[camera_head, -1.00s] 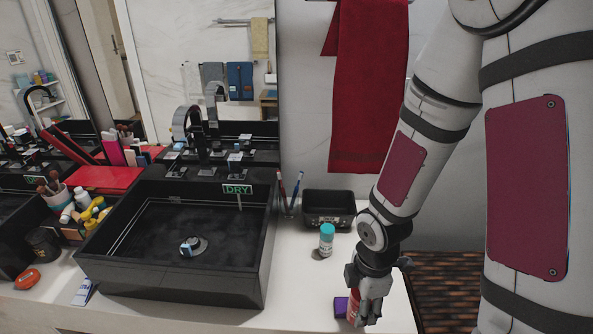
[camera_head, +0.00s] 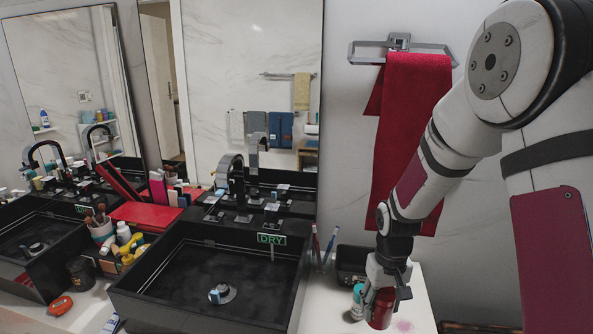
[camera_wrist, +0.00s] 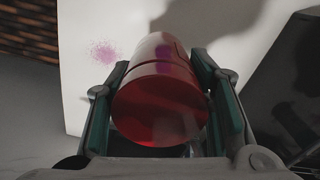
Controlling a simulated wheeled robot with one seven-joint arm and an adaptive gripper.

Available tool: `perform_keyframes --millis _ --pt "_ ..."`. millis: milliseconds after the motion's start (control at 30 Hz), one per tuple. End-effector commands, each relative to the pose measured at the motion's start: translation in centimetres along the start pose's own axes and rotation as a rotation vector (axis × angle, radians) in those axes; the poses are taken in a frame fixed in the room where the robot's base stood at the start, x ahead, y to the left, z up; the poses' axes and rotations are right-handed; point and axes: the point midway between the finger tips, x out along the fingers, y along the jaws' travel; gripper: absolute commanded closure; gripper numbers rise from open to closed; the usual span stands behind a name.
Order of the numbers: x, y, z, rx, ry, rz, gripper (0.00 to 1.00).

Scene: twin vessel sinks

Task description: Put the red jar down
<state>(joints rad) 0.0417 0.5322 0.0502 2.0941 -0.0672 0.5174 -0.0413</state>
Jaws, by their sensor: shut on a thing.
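The red jar (camera_head: 381,308) is held between the fingers of my gripper (camera_head: 386,290) at the right end of the white counter (camera_head: 412,308). In the wrist view the red jar (camera_wrist: 162,95) lies between the two green-padded fingers, with my gripper (camera_wrist: 165,110) shut on it. The counter's white top (camera_wrist: 85,60) shows behind the jar. I cannot tell whether the jar's base touches the counter.
A teal-capped bottle (camera_head: 357,300) stands just left of the jar. A black tray (camera_head: 352,262) is behind it. The black sink (camera_head: 210,285) with a DRY sign is to the left. A pinkish speckled patch (camera_wrist: 103,52) marks the counter, near its edge.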

Motion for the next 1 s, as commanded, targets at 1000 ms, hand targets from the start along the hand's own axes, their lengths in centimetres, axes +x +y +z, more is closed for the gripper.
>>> perform_keyframes --millis 1000 --pt "3.1 -1.8 10.5 0.099 -0.001 -0.014 0.91"
